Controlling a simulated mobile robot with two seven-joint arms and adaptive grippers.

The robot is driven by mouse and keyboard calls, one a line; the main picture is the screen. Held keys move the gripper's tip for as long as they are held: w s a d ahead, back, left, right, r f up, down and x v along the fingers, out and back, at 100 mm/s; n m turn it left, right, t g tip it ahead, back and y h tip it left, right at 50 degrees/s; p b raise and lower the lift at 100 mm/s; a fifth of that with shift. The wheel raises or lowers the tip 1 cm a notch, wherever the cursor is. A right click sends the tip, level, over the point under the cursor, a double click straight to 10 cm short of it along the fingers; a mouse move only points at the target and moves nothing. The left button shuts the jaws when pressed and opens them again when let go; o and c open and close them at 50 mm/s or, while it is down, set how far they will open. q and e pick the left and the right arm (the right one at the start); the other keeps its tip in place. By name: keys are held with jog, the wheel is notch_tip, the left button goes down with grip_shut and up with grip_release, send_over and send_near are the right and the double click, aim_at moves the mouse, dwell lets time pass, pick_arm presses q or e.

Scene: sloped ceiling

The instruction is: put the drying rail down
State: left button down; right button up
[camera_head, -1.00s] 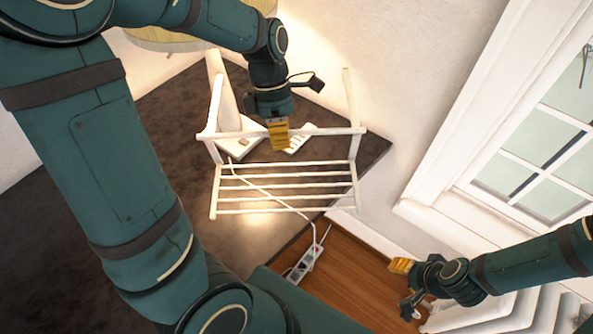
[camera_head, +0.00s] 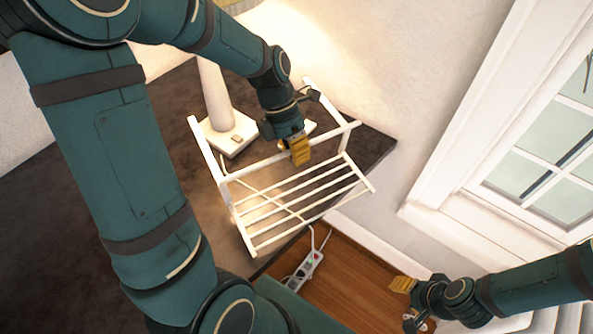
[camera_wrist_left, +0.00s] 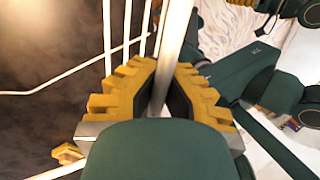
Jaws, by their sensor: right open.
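The drying rail (camera_head: 300,195) is a white frame with several parallel bars, seen over the dark tabletop and its front right edge. My left gripper (camera_head: 299,150) is shut on its long top bar, near the middle. In the left wrist view the white bar (camera_wrist_left: 176,40) runs between the yellow fingers (camera_wrist_left: 160,95). The rail is turned at an angle to the picture; I cannot tell whether its lower parts touch the tabletop. My right gripper (camera_head: 403,284) is open and empty at the lower right, well away from the rail.
The dark tabletop (camera_head: 130,190) is largely clear on the left. A white lamp base (camera_head: 230,135) stands behind the rail. A power strip (camera_head: 305,270) lies on the wooden floor (camera_head: 345,275) below. A window (camera_head: 540,150) and white wall are at the right.

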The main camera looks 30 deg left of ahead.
pick_arm(q)
jog(key=b, duration=0.2)
send_over(297, 187)
notch_tip(297, 187, down, 6)
jog(key=shift+r, duration=0.35)
jog(key=c, duration=1.1)
grip_release()
jog(key=shift+c, duration=0.2)
